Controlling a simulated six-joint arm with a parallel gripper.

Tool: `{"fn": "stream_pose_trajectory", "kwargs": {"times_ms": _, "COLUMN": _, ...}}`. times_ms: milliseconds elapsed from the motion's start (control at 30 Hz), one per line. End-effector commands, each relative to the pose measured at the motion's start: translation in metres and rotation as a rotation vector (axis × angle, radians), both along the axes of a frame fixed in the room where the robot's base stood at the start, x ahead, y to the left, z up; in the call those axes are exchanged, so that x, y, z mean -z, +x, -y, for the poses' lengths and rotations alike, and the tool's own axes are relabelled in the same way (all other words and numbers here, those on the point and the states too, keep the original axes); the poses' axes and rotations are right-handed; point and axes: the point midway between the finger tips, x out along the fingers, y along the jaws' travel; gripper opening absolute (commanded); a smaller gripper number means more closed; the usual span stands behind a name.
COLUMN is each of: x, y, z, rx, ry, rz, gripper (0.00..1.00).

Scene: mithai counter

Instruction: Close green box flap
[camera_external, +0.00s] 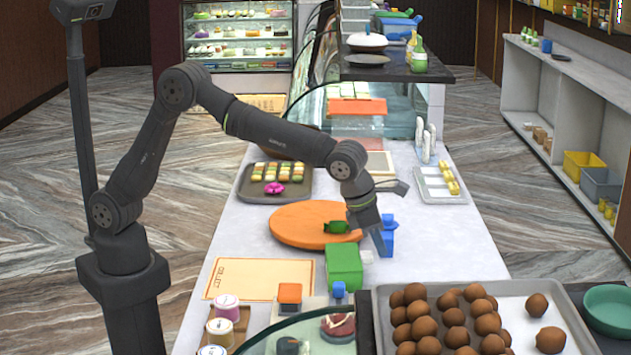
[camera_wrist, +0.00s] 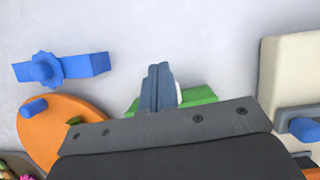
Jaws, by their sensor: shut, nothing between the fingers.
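The green box (camera_external: 345,270) stands upright on the white counter, just in front of the round orange board. In the wrist view only parts of the green box (camera_wrist: 203,96) show, beside and behind my fingers. My gripper (camera_external: 383,248) points down at the box's upper right side, its fingers shut and empty. In the wrist view the gripper (camera_wrist: 158,75) has its fingers pressed together, overlapping the box. A small white piece (camera_external: 367,257) shows beside the box near the fingertips. I cannot tell the flap's position, or whether the fingers touch the box.
A blue item (camera_external: 389,235) stands right behind my gripper. The orange board (camera_external: 290,226) carries a dark green item (camera_external: 337,227). A metal tray (camera_external: 540,286) of brown balls is at the front right. Bare counter lies right of the gripper.

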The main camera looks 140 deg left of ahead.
Motion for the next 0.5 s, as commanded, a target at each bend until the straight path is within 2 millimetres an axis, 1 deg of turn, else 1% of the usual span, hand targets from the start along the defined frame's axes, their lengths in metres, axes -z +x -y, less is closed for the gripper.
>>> {"fn": "stream_pose_trajectory", "kwargs": {"times_ms": 500, "x": -0.017, "y": 0.0, "z": 0.0, "rx": 0.0, "ry": 0.0, "rz": 0.0, "gripper": 0.0}}
